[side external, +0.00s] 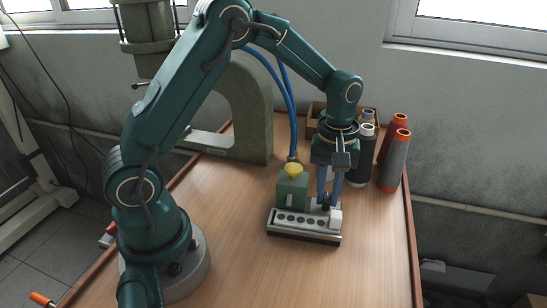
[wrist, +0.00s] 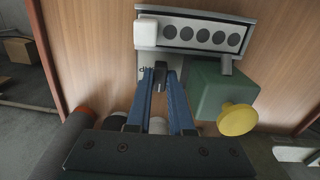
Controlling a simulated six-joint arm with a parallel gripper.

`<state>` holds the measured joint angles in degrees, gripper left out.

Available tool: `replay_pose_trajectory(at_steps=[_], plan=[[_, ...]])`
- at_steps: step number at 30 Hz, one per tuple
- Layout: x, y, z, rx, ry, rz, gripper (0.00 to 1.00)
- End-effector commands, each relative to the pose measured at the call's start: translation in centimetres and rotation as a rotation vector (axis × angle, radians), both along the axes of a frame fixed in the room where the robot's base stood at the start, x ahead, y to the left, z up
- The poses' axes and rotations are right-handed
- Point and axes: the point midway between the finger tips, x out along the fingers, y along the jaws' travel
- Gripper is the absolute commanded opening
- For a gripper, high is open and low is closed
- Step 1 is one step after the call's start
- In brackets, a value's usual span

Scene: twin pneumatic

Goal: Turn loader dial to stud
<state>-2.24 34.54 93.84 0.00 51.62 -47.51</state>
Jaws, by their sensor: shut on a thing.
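The loader (side external: 290,232) is a low grey block on the table with a row of dark round holes in its front strip. It also shows at the top of the wrist view (wrist: 200,20). My gripper (side external: 327,203) points down at the loader's right part, behind the hole strip. In the wrist view my gripper's blue fingers (wrist: 166,72) are shut on a small dark piece, the dial (wrist: 175,63), on a light grey plate with partly hidden lettering. The fingers hide most of the dial, so its pointing direction is unclear.
A green box (side external: 291,190) with a yellow knob (side external: 293,170) and blue hoses stands left of my gripper. A white block (side external: 336,218) sits at the loader's right end. Grey and orange spools (side external: 392,165) and a cardboard box stand behind. The front table (side external: 300,275) is clear.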

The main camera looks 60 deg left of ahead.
Motion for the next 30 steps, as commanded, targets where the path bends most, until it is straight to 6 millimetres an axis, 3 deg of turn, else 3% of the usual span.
replay_pose_trajectory(at_steps=[15,16,18,30], plan=[[0.01,-0.03,0.08,-0.001,0.000,0.021,0.00],[0.01,-0.03,0.08,-0.001,0.000,0.021,0.24],[0.01,-0.03,0.07,-0.001,-0.001,0.021,0.50],[0.06,-0.01,0.68,-0.001,-0.002,0.019,0.50]])
